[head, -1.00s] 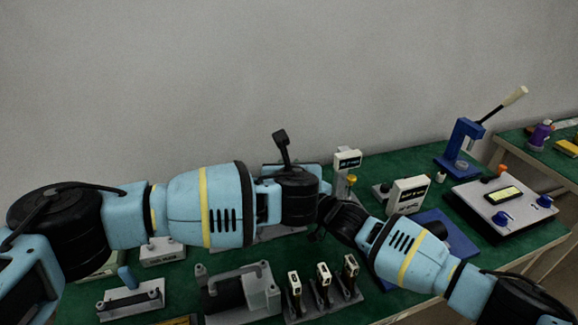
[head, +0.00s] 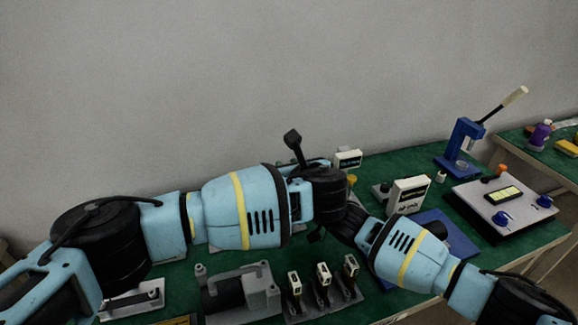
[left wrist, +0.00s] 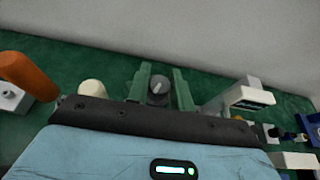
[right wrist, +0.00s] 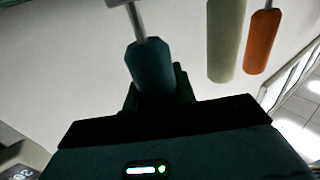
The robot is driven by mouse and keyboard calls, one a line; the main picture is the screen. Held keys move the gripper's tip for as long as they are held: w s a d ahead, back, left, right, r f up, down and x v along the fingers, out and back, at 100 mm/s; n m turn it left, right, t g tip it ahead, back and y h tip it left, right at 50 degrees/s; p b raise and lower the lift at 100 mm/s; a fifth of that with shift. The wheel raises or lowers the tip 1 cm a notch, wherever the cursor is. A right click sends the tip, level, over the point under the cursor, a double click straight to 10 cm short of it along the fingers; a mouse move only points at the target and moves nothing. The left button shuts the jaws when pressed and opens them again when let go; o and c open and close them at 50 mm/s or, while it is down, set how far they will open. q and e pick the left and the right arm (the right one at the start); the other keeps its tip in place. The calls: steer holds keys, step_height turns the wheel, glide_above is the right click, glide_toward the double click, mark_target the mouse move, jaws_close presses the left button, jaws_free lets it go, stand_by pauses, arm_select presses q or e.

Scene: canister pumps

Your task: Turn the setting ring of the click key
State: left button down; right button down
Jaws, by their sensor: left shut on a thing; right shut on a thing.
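A dark grey ring or knob with a white line (left wrist: 158,91) shows between the green fingers of my left gripper (left wrist: 160,84) in the left wrist view. My left gripper is shut on it. In the right wrist view, my right gripper (right wrist: 156,90) is shut on the blue handle (right wrist: 148,68) of a key with a metal shaft. Whether ring and handle belong to one key cannot be seen directly. A cream handle (right wrist: 226,40) and an orange handle (right wrist: 261,42) stand beside the blue one. In the head view my arms hide both fingertips and the key.
A white display box (head: 408,196), a blue press (head: 463,142) and a grey panel with blue knobs (head: 503,206) stand on the green bench to the right. A grey block (head: 262,294) and several small labelled units (head: 323,275) occupy the front. Green bench shows bare between them.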

arm_select(q)
steer(key=c, duration=1.2)
jaws_free()
steer(key=shift+c, duration=0.2)
steer(key=v, duration=1.2)
